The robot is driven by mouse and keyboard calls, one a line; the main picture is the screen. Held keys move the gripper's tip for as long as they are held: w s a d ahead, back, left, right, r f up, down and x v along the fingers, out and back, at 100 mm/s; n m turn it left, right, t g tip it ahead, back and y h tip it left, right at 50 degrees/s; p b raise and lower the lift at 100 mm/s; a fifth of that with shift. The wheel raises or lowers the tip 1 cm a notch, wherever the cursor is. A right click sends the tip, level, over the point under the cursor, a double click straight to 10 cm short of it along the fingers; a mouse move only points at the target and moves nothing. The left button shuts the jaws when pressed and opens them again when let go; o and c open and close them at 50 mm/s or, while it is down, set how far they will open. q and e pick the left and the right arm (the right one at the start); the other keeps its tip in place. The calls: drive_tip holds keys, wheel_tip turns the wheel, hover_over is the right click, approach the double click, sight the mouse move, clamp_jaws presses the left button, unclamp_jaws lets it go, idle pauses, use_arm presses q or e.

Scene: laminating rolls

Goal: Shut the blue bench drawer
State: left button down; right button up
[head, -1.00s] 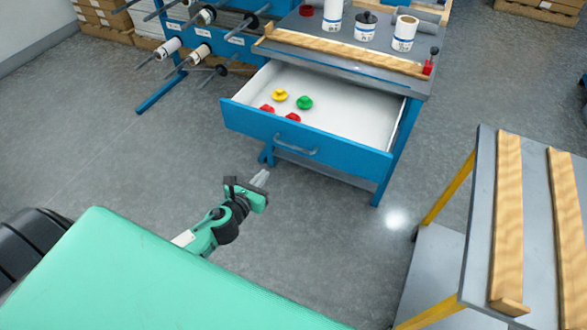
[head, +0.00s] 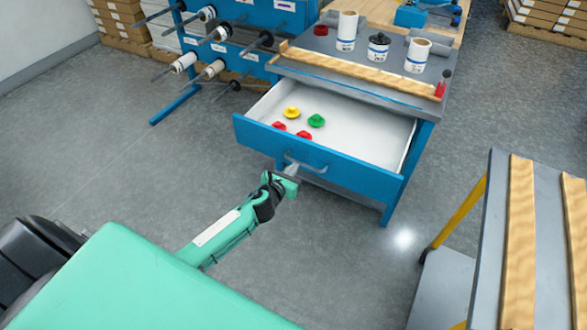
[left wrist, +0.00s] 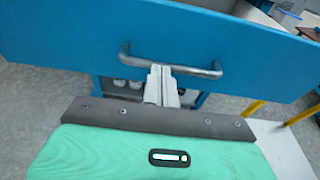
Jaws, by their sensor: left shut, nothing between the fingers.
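The blue bench drawer (head: 330,168) is pulled out from the blue bench, its white inside showing. Several red, yellow and green knob-like pieces lie in it. Its grey bar handle (head: 305,163) is on the front panel and also shows in the left wrist view (left wrist: 190,70). My left gripper (head: 291,169) is shut and empty, its fingertips right at the handle. In the left wrist view the closed fingers (left wrist: 160,82) point at the drawer front, overlapping the handle's middle; I cannot tell whether they touch it. My right gripper is not in view.
The bench top (head: 390,92) carries a wooden strip (head: 360,72), white rolls and a dark-lidded jar. A roll rack (head: 225,40) stands at the left. A grey-topped table with yellow legs (head: 492,240) stands at the right. The floor before the drawer is clear.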

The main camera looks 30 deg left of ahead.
use_arm(q)
drive_tip(key=shift+w, duration=0.25)
